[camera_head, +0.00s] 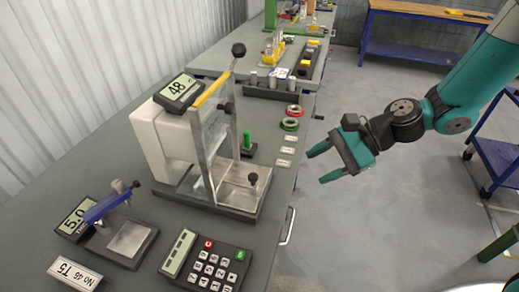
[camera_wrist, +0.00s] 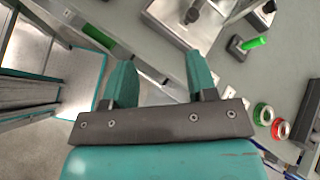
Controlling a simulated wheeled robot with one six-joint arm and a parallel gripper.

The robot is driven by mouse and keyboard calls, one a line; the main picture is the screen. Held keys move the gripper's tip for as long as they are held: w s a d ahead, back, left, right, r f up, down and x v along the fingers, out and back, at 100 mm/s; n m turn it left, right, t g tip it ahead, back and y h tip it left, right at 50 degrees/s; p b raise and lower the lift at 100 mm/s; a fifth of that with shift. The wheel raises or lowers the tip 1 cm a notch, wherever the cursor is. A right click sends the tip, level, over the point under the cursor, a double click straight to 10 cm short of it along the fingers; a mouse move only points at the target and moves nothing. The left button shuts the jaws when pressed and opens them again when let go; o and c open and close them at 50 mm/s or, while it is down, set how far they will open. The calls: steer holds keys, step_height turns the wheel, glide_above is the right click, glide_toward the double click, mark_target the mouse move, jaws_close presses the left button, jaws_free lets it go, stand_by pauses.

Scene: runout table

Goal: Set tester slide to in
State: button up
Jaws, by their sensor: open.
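The tester (camera_head: 165,140) stands on the grey table, a white housing with a display reading 48, a metal frame, clear panels and a lever with a black ball. Its slide is a flat metal plate (camera_head: 238,192) at the base with a black knob (camera_head: 253,179). The plate lies partly beyond the frame, on the table-edge side. The knob and plate seem to show at the top of the wrist view (camera_wrist: 193,15). My gripper (camera_head: 322,165) is open and empty, right of the tester, over the floor beyond the table edge. Its two teal fingers also show in the wrist view (camera_wrist: 160,72).
A green peg on a black base (camera_head: 247,145) stands behind the slide. Red and green rings (camera_head: 291,118) and labels line the table edge. A keypad (camera_head: 207,262) and small scale (camera_head: 120,240) are in front.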

steer(key=w+d+m+t+y+p, duration=0.2)
steer(key=w+d+m+p, duration=0.1)
steer(key=m, duration=0.3)
steer(key=m+p, duration=0.2)
steer(key=p, duration=0.4)
glide_toward(254, 175)
steer(key=x, duration=0.8)
steer(key=shift+a+f, duration=0.15)
steer(key=shift+a, duration=0.2)
